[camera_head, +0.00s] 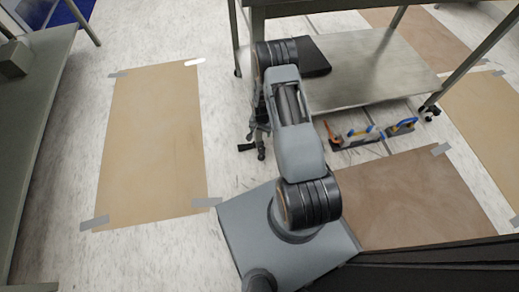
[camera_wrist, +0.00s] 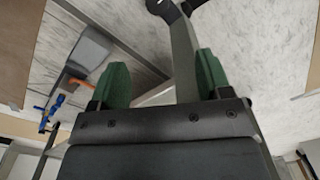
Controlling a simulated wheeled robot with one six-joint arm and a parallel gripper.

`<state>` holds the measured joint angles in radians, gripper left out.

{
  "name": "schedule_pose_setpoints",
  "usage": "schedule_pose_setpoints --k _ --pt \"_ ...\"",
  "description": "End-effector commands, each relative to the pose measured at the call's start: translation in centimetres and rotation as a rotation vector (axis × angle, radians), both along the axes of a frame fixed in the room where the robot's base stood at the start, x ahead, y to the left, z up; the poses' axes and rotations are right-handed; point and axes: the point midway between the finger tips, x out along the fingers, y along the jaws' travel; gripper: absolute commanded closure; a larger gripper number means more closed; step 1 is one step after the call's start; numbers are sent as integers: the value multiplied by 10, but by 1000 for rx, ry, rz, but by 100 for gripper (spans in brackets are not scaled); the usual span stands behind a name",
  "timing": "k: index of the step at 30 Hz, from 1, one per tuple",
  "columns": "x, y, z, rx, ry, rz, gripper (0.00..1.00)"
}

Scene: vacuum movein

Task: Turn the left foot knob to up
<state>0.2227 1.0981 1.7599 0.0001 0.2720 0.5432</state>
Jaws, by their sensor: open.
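In the wrist view my gripper (camera_wrist: 163,78) has two green fingers standing wide apart, with nothing visibly clamped. A grey metal leg (camera_wrist: 183,55) shows between them, nearer the right finger; I cannot tell if it touches. A dark foot (camera_wrist: 170,8) at the leg's end is cut by the top edge, past the fingertips. No knob stands out clearly on it, and its setting cannot be read. In the head view a dark foot (camera_head: 258,150) shows beside my arm, low at the left of the metal table (camera_head: 365,80). My arm hides much of that leg and the gripper.
A long tray of tools (camera_head: 370,135) with blue and orange parts lies on the floor right of my arm. A black flat case (camera_head: 308,62) rests on the table's lower shelf. Taped brown sheet (camera_head: 150,145) covers the floor at left. A bench (camera_head: 35,120) stands at far left.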

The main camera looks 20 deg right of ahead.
Motion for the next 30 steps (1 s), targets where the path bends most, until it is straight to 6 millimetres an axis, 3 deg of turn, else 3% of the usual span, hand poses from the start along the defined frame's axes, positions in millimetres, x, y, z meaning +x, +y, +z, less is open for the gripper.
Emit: schedule_pose_setpoints --k 1,8,21,30 --pt "-3 -2 -14 1 6 -9 29" --pt "-7 -3 -45 3 11 -26 29" --pt "-7 -2 -128 4 11 -25 29" --pt "-7 -1 -161 5 11 -23 29"
